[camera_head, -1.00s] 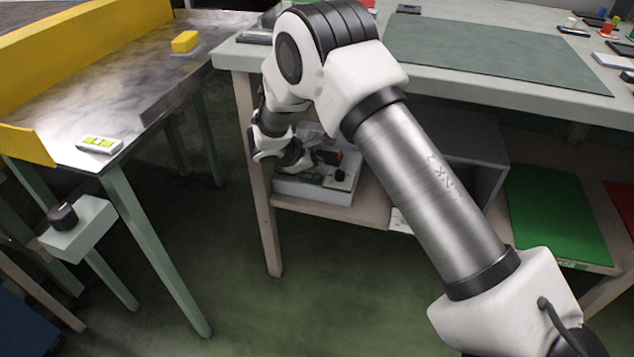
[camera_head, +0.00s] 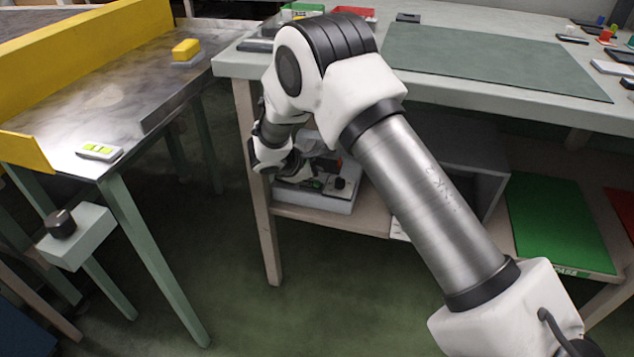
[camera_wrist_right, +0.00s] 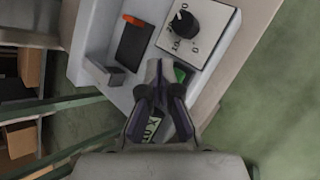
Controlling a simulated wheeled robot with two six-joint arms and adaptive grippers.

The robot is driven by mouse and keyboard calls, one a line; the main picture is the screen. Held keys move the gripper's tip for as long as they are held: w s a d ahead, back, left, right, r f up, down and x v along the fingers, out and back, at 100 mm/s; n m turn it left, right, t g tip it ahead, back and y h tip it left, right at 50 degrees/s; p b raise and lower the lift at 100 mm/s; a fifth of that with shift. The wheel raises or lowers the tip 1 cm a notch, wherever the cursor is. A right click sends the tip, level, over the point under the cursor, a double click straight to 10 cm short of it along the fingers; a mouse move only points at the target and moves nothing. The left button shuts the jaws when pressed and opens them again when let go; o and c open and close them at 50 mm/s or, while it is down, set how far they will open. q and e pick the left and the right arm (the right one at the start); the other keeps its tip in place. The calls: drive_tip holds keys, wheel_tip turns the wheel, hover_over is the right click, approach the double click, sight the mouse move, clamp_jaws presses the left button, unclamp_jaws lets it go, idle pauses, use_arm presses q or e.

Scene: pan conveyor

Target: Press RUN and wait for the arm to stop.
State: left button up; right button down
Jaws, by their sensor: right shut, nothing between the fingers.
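A white control box (camera_head: 318,197) sits on the shelf under the workbench. It has a black dial (camera_head: 340,184) on a numbered white plate and a dark panel with an orange part (camera_wrist_right: 133,20). A small green button (camera_wrist_right: 179,74) lies beside my right fingertips in the right wrist view; no RUN lettering is readable. My right gripper (camera_wrist_right: 155,68) is shut and empty, its tips at the box's top face. The fingers partly cover the green button, and I cannot tell whether they touch it. My left gripper is out of view.
The green floor between is clear.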

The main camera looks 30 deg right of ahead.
drive_tip(key=shift+f, duration=0.1)
idle(0.4)
drive_tip(key=shift+f, duration=0.35)
